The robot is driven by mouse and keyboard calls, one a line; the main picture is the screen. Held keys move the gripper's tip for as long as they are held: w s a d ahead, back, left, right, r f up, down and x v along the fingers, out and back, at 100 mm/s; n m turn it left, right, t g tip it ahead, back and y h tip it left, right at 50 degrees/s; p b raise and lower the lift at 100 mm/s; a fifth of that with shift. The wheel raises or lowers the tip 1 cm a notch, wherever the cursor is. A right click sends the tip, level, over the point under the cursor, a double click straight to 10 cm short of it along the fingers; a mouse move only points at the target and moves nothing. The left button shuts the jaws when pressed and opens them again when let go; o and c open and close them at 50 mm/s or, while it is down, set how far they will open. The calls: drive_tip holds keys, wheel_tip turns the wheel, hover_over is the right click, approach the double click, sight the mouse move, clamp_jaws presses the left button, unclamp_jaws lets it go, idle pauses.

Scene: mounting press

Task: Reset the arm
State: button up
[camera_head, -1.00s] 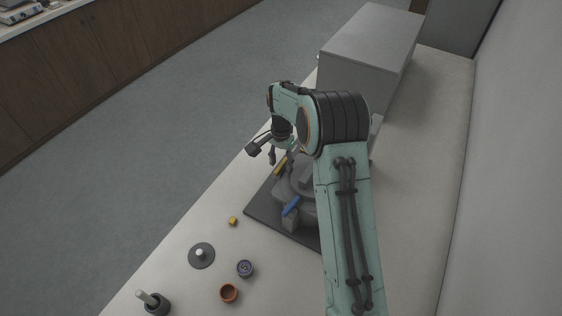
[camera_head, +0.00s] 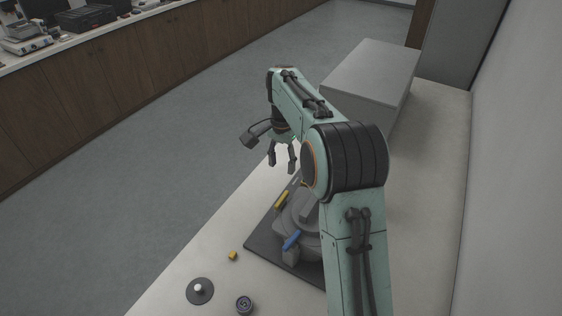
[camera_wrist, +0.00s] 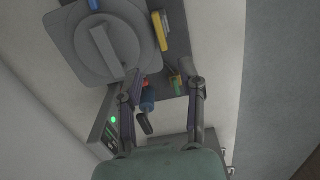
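My gripper (camera_head: 282,158) hangs in the air over the far left edge of the bench, beyond the mounting press. Its two fingers are spread apart with nothing between them. In the wrist view my gripper (camera_wrist: 160,85) also shows open, with the press beyond it. The mounting press (camera_head: 300,215) is a grey round machine on a dark base plate, partly hidden by my arm. It has a blue handle (camera_head: 291,240) at its front and a yellow part (camera_head: 281,199) on its left side. In the wrist view a green light (camera_wrist: 113,119) glows on a panel.
A large grey box (camera_head: 370,75) stands at the back of the bench. A small yellow cube (camera_head: 233,255), a dark disc with a white knob (camera_head: 200,290) and a dark round pot (camera_head: 244,304) are in front of the press. A wall runs along the right.

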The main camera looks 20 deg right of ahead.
drive_tip(key=s+a+r+t, duration=0.2)
drive_tip(key=s+r, duration=0.3)
drive_tip(key=r, duration=0.7)
drive_tip(key=s+r+n, duration=0.2)
drive_tip(key=s, duration=0.7)
drive_tip(key=s+a+f+n+g, duration=0.1)
drive_tip(key=s+f+n, duration=0.3)
drive_tip(key=s, duration=0.5)
drive_tip(key=s+a+f+n+g, duration=0.1)
drive_tip(key=s+a+f+n, duration=0.1)
drive_tip(key=s+f+n, duration=0.2)
drive_tip(key=s+f, duration=0.3)
drive_tip(key=s, duration=0.3)
drive_tip(key=shift+s+f+y, duration=0.2)
drive_tip(key=shift+f+y, duration=0.2)
